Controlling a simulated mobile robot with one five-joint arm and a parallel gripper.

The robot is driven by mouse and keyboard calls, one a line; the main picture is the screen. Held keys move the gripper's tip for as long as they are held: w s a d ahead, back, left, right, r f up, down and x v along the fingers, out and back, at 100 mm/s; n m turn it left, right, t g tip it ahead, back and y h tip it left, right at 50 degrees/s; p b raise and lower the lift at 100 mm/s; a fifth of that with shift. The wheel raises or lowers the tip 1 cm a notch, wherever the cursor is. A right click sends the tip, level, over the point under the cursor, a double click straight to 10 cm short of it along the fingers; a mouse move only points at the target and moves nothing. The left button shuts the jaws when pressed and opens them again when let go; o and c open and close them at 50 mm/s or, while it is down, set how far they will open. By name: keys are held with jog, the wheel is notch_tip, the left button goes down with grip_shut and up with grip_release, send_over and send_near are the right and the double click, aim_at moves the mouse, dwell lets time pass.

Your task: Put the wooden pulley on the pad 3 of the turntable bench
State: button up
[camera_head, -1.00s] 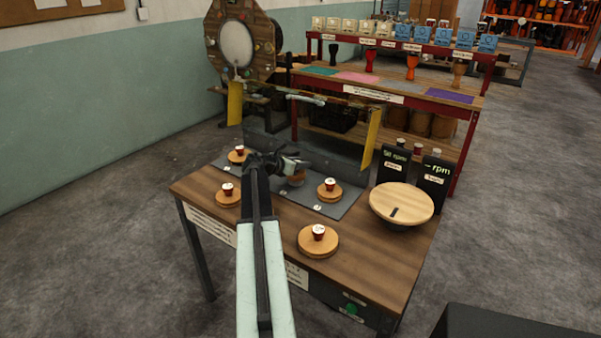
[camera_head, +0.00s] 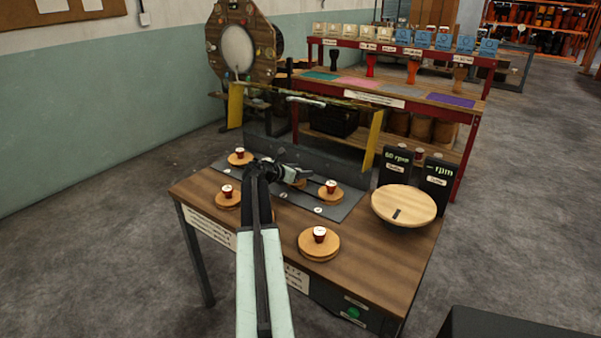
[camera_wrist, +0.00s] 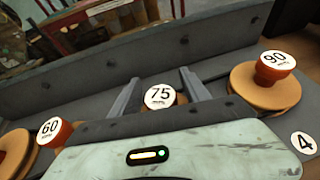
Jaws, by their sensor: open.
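Several round wooden pulleys with red, white-topped knobs are on the bench; I cannot tell which the task means. One marked 75 (camera_wrist: 160,97) stands between the two fingers of my open gripper (camera_wrist: 160,93) in the wrist view; contact cannot be told. In the head view my gripper (camera_head: 297,174) is low over the grey strip (camera_head: 345,210) and mostly hides that pulley. A pulley marked 90 (camera_wrist: 265,85) is to the right, beside a label 4 (camera_wrist: 303,143). One marked 60 (camera_wrist: 45,140) is to the left. The label 3 is not readable.
A pulley (camera_head: 319,243) sits on the bare wood at the front, another (camera_head: 228,198) at the left. A large wooden disc (camera_head: 403,205) and black rpm displays (camera_head: 395,165) stand at the right. A dark upright wall (camera_head: 320,160) runs behind the strip.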

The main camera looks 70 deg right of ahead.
jog(key=p+v, duration=0.4)
jog(key=v, duration=0.7)
jog(key=shift+r, duration=0.15)
jog(key=shift+w+a, duration=0.15)
jog(key=shift+a, duration=0.2)
jog(key=shift+w, duration=0.1)
